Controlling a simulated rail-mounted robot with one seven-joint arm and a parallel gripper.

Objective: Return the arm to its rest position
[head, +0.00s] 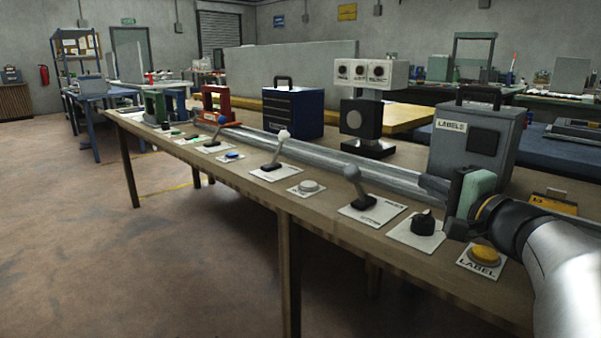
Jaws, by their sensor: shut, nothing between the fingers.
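My arm (565,270), silver with a black wrist, enters from the lower right and reaches left over the near end of the long bench. My gripper (458,229) is small and dark in the head view, at the left end of the wrist. It is shut and holds nothing. It is just right of a black knob (425,223) on a white plate; I cannot tell whether they touch. A yellow button (486,255) on a plate marked LABEL lies below the wrist.
The bench (330,222) carries a metal rail (340,158), several levers and buttons along its front, a grey LABELS box (474,145), a blue drawer cabinet (293,112) and a dark stand with dials (365,115). Open floor (170,260) lies left of the bench.

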